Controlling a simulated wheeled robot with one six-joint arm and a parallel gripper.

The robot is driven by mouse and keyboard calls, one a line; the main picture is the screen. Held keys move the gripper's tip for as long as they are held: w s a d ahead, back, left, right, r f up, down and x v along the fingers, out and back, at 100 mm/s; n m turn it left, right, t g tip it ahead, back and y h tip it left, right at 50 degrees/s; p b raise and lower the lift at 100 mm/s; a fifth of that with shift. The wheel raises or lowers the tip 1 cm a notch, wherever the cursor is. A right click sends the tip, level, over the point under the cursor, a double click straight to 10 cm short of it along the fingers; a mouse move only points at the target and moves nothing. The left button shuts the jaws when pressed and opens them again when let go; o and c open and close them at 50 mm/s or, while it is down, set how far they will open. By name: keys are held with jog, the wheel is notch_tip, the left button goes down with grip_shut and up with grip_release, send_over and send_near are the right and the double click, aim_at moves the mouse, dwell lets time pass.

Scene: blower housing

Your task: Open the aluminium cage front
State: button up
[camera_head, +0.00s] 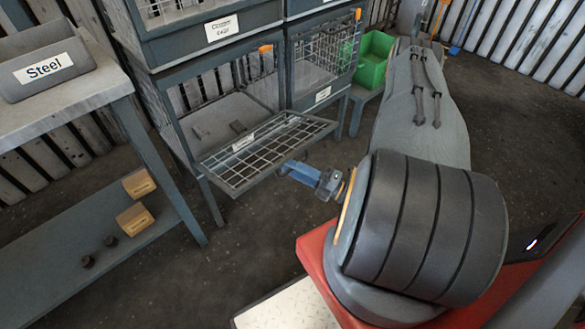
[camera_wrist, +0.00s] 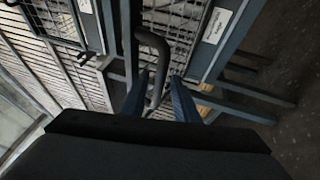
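A lower-left cage (camera_head: 178,158) in the head view has its mesh front (camera_head: 268,152) folded down and jutting outward, leaving the opening clear. The label (camera_head: 243,143) on this front is too small to read, so I cannot tell if it says aluminium. My gripper (camera_head: 288,167) is at the right outer edge of this front, with blue fingers. In the wrist view my gripper (camera_wrist: 166,90) has its fingers apart. A curved grey bar handle (camera_wrist: 156,58) shows at the gap between them; contact cannot be told.
A closed cage (camera_head: 322,60) stands right of the open one, and a labelled cage (camera_head: 222,28) above. A green bin (camera_head: 374,62) is behind. A bench with a Steel bin (camera_head: 45,68) is at left, with boxes (camera_head: 135,219) below. Floor in front is clear.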

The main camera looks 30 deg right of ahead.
jog(key=shift+s+d, duration=0.1)
jog(key=shift+s, duration=0.05)
jog(key=v, duration=0.7)
jog(key=shift+s+d, duration=0.15)
jog(key=shift+d, duration=0.05)
jog(key=shift+f, duration=0.1)
jog(key=shift+c, duration=0.4)
